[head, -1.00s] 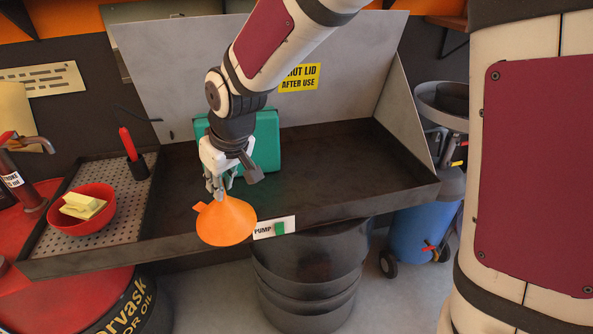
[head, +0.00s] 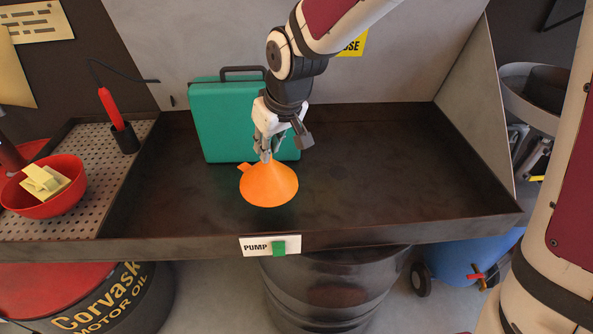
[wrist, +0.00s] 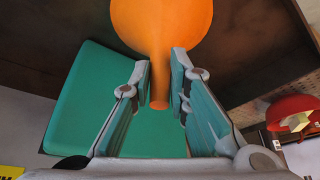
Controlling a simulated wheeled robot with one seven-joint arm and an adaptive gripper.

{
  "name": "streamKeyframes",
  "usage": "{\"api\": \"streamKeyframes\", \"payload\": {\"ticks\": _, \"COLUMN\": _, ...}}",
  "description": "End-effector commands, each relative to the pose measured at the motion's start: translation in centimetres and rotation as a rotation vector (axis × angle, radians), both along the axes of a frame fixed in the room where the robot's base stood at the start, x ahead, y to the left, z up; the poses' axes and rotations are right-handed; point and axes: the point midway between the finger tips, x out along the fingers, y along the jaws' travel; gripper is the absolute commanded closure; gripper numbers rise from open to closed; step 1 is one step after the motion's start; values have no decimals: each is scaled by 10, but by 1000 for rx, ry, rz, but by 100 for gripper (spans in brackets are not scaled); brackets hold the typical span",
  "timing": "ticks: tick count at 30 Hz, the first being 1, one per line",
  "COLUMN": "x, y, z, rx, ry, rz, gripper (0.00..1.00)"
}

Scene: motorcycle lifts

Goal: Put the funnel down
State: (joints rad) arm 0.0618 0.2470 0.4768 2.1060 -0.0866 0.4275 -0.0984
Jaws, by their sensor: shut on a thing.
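The orange funnel (head: 268,187) hangs wide end down from my gripper (head: 265,153), over the dark basin of the wash tray (head: 400,160). My gripper is shut on the funnel's narrow spout, which shows between the two fingers in the wrist view (wrist: 160,85). The funnel is in front of the green case, toward the tray's front wall. I cannot tell for sure whether its rim touches the tray floor.
The green case (head: 222,120) stands upright at the back of the tray. A red bowl (head: 45,205) with yellow blocks and a red-handled tool (head: 111,108) are on the perforated shelf at left. The tray's right half is clear. A PUMP label (head: 257,247) is on the front edge.

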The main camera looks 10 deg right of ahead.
Motion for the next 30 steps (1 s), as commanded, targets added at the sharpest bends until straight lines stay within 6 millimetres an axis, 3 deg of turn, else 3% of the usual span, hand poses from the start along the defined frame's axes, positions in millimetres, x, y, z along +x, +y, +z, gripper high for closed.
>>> {"api": "streamKeyframes", "payload": {"ticks": 6, "x": -2, "y": 1, "z": -39, "rx": 0, "ry": 4, "rz": 3, "gripper": 100}}
{"api": "streamKeyframes", "payload": {"ticks": 18, "x": -2, "y": 0, "z": -83, "rx": 0, "ry": 4, "rz": 1, "gripper": 100}}
{"api": "streamKeyframes", "payload": {"ticks": 30, "x": -1, "y": 0, "z": -89, "rx": 1, "ry": 0, "rz": 0, "gripper": 100}}
